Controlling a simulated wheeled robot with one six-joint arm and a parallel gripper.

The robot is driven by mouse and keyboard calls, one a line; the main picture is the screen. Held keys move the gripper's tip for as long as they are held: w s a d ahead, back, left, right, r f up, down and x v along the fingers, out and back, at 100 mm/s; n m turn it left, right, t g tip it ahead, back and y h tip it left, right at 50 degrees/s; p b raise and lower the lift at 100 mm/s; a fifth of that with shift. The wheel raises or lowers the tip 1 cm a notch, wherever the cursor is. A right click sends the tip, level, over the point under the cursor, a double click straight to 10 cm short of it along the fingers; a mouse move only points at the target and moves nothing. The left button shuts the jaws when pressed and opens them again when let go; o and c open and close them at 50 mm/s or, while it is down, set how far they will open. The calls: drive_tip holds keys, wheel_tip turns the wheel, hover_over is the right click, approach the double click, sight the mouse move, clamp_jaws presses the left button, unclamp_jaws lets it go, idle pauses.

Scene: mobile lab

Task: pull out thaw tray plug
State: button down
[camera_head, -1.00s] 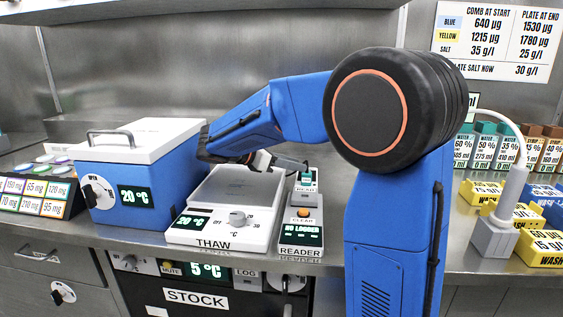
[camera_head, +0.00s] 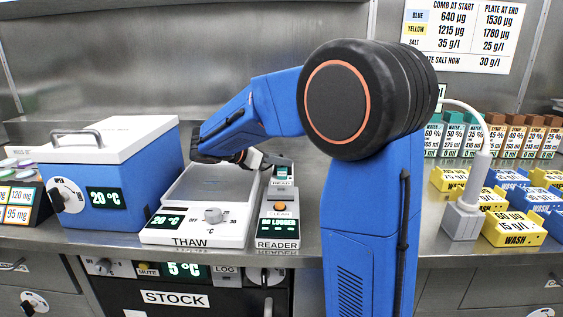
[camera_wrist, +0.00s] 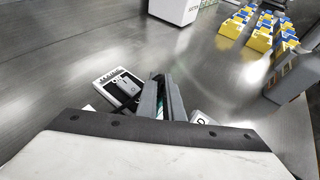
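The thaw tray (camera_head: 203,188) is a white box with a shallow grey top, a dial and a 20 °C display, on the steel bench. I cannot pick out its plug in either view. My gripper (camera_head: 272,161) is behind the tray's right side, above the back end of the reader (camera_head: 278,222). In the wrist view my gripper's two grey fingers (camera_wrist: 163,98) are close together with a narrow gap. Something teal shows in the gap; I cannot tell whether it is held or lies below. A teal piece (camera_head: 282,172) sits at the reader's back end.
A blue box with a white lid (camera_head: 105,140) stands left of the thaw tray. A grey stand (camera_head: 465,220) with a white cable and several yellow and blue tubs (camera_head: 510,228) are at the right. Bottles (camera_head: 475,135) line the back. The steel wall is close behind the arm.

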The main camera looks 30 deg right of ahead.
drive_tip(key=shift+r, duration=0.55)
idle(0.4)
drive_tip(key=shift+r, duration=1.45)
